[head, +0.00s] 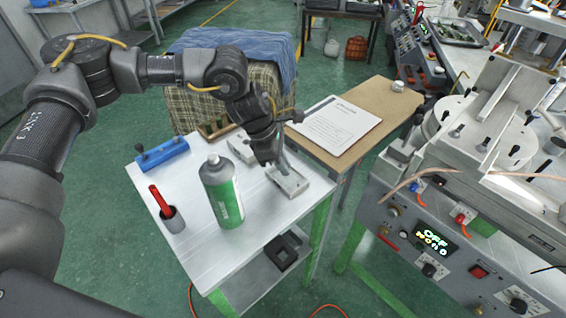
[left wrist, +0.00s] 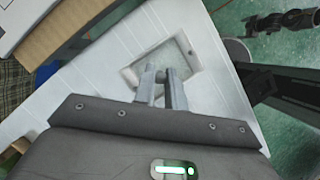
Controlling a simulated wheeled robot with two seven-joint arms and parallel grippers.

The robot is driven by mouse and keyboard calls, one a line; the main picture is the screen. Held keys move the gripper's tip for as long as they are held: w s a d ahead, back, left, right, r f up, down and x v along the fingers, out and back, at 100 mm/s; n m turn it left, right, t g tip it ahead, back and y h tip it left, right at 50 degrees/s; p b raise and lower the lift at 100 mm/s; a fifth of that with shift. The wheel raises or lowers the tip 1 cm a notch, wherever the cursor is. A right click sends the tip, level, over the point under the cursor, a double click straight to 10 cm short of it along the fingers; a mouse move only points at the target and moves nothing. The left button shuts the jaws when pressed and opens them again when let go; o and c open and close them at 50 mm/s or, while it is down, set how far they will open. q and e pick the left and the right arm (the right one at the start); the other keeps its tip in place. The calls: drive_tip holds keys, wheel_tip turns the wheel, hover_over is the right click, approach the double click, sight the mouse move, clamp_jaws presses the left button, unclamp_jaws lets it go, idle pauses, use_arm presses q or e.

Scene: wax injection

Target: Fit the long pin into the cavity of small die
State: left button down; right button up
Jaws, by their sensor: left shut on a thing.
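The small die (head: 289,183) is a pale grey block with a rectangular hollow in its top. It lies near the right edge of the white table. In the left wrist view the die (left wrist: 188,48) is just beyond my fingertips. My left gripper (head: 279,164) points down over the die and is shut; in the left wrist view its two fingers (left wrist: 161,76) are close together at the near end of the hollow. The long pin is mostly hidden between the fingers. I cannot tell whether it touches the cavity. My right gripper is not in view.
A green and white spray can (head: 222,192) stands left of the die. A dark cup (head: 172,219) with a red-handled tool, a blue block (head: 162,154) and another grey die block (head: 241,147) are on the table. A wooden table (head: 378,112) with a paper and a machine (head: 440,235) stand to the right.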

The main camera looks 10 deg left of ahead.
use_arm(q)
drive_tip(key=shift+f+b, duration=0.6)
drive_tip(key=shift+f, duration=0.15)
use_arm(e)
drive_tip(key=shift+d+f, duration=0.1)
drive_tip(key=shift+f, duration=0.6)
use_arm(q)
drive_tip(key=c, duration=1.4)
unclamp_jaws()
drive_tip(key=shift+o, duration=0.2)
drive_tip(key=shift+a+r, duration=0.2)
drive_tip(key=shift+r, duration=0.3)
drive_tip(key=b+v, duration=0.2)
drive_tip(key=v, duration=0.7)
drive_tip(key=shift+r, duration=0.35)
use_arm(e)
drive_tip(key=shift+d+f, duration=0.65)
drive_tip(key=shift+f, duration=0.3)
use_arm(q)
drive_tip(key=shift+a, duration=0.1)
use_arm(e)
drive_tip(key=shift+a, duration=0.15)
